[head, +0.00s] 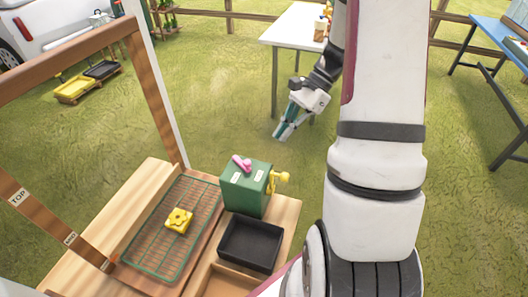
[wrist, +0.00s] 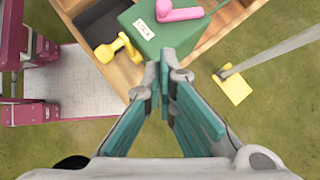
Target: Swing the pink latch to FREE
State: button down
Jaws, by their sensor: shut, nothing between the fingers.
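The pink latch (head: 241,163) lies on top of a green box (head: 241,194) on the wooden bench in the head view. In the wrist view the latch (wrist: 180,13) sits near the top edge, on the box's green top (wrist: 165,38). Small white labels are on the box top; one (wrist: 144,28) shows near the latch, its word too small to read surely. A yellow handle (head: 279,181) sticks out of the box's side. My gripper (head: 282,135) is shut and empty, up and right of the box in the head view, apart from the latch.
A black tray (head: 222,246) stands in front of the box. A green wire rack (head: 150,262) with a yellow flower-shaped piece (head: 179,220) lies to the left. A wooden frame (head: 70,50) rises at the left. A white table (head: 291,22) stands behind; open grass lies between.

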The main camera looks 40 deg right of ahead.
aim_at(251, 170)
jog(key=a+f, duration=0.1)
jog(key=a+f+p, duration=0.1)
jog(key=a, duration=0.1)
jog(key=a+f, duration=0.2)
jog(key=shift+w+a, duration=0.2)
jog(key=shift+a, duration=0.05)
jog(key=shift+w+a+f, duration=0.1)
jog(key=shift+w+a, duration=0.05)
jog(key=shift+a, duration=0.45)
